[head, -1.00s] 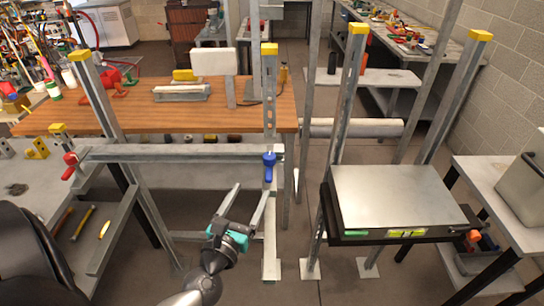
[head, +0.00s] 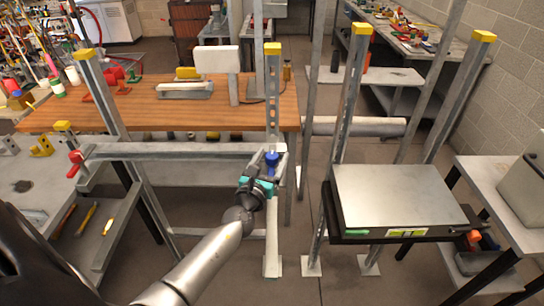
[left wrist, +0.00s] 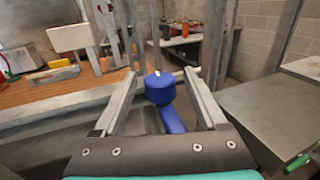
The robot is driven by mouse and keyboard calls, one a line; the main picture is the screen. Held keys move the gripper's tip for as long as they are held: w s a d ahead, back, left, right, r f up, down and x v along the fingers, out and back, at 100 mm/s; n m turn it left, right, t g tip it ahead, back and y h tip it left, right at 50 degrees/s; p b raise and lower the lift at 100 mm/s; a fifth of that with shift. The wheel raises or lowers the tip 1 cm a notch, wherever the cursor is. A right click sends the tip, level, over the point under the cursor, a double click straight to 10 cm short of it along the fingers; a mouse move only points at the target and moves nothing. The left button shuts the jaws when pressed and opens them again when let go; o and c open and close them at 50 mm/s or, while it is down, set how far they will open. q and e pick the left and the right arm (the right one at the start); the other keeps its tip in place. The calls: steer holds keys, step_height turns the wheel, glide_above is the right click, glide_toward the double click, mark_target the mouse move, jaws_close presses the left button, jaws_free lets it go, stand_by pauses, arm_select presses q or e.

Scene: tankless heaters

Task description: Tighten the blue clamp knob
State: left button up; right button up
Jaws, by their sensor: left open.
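The blue clamp knob (head: 272,158) sits on the upright post at the right end of the horizontal metal rail (head: 185,149). My left gripper (head: 271,160) is open and reaches up to it, with its fingers on either side of the knob in the head view. In the left wrist view the blue knob (left wrist: 160,88) has a round head and a handle pointing down toward the gripper's palm. It lies between the two spread fingers (left wrist: 163,108), with gaps on both sides. My right gripper is not in view.
A red clamp knob (head: 75,160) is at the rail's left end. A wooden bench (head: 130,108) stands behind. A platform with a grey metal top (head: 395,195) is to the right. Yellow-capped posts rise around the work area.

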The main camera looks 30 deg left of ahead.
arm_select(q)
steer(key=shift+w, duration=0.3)
jaws_close()
stand_by(0.6)
